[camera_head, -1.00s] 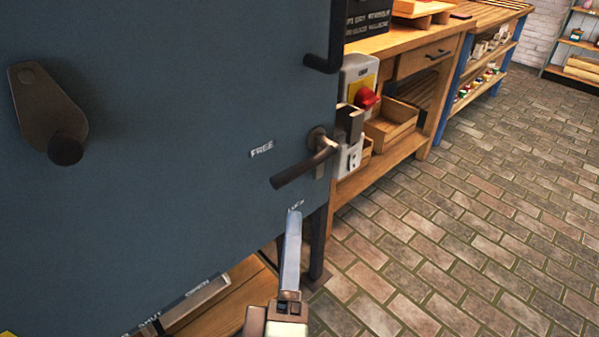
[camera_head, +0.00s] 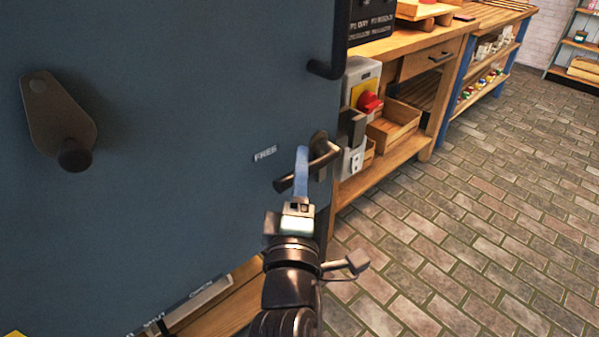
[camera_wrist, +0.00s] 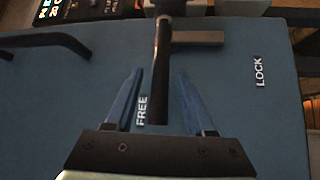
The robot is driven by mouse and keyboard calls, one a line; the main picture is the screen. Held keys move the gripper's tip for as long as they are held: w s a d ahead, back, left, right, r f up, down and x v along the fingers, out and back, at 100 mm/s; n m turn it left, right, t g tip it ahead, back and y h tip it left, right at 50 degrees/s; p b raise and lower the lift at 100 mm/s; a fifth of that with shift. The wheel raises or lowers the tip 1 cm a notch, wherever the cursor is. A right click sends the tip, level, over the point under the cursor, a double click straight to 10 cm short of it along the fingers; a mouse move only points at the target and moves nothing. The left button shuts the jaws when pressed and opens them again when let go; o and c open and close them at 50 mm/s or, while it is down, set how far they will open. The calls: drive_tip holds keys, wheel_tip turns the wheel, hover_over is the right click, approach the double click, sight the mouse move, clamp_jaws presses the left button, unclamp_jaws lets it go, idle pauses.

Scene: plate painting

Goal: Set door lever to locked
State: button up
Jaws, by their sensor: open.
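The dark door lever (camera_head: 285,184) is on the blue-grey door, low near its right edge. In the wrist view the lever (camera_wrist: 161,88) points down, its free end beside the FREE label (camera_wrist: 141,110). The LOCK label (camera_wrist: 260,72) is farther right there. My gripper (camera_head: 302,150) is at the lever and hides part of it in the head view. In the wrist view my gripper (camera_wrist: 160,71) is open, with one blue finger on each side of the lever and gaps between. The LOCK label is hidden in the head view.
A larger dark crank handle (camera_head: 62,125) is at the door's left. A dark pull handle (camera_head: 325,68) is above the lever. A grey box with a red knob (camera_head: 369,101) stands just right of the door edge, before a wooden bench (camera_head: 400,160). Brick floor lies open at right.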

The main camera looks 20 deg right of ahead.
clamp_jaws()
idle(1.4)
